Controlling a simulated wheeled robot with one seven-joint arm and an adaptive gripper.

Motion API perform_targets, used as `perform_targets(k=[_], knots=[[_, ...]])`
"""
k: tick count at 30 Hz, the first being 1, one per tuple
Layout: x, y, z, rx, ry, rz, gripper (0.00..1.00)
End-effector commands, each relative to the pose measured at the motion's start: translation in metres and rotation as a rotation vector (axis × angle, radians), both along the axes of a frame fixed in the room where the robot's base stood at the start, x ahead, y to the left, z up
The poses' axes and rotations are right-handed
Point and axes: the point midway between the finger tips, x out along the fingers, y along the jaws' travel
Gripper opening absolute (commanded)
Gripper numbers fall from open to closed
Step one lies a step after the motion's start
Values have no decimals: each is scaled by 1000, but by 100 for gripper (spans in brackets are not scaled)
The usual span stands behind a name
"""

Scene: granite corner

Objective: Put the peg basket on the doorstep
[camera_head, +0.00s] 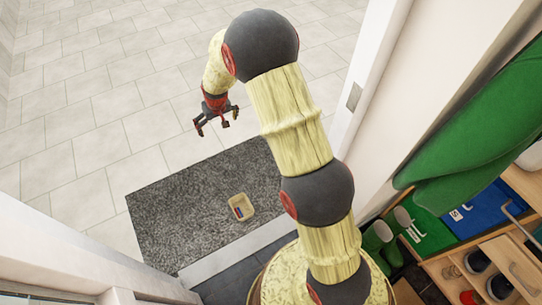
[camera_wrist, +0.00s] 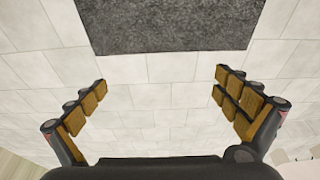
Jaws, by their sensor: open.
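In the wrist view my open fingers (camera_wrist: 168,92) stand wide apart over pale tiles, with the mat (camera_wrist: 165,25) at the top. The basket is not in the wrist view.
Pale tiled floor (camera_head: 80,125) around the mat is clear. A white door frame (camera_head: 360,90) stands at right. Beyond it are green boots (camera_head: 377,237), a shoe shelf (camera_head: 480,275), blue and green boxes, and a hanging green garment (camera_head: 480,130).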

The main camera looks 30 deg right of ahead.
Motion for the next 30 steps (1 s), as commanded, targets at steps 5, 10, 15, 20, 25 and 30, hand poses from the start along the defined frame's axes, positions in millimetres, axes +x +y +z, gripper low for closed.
perform_targets(k=[5,10,15,20,25,30], knots=[[-38,0,95,0,-34,1,100],[-86,0,167,0,-60,1,100],[-143,0,226,-1,-86,0,100],[-203,0,269,-2,-110,1,100],[-269,0,299,-3,-136,-1,100],[-336,0,314,-4,-162,-1,100]])
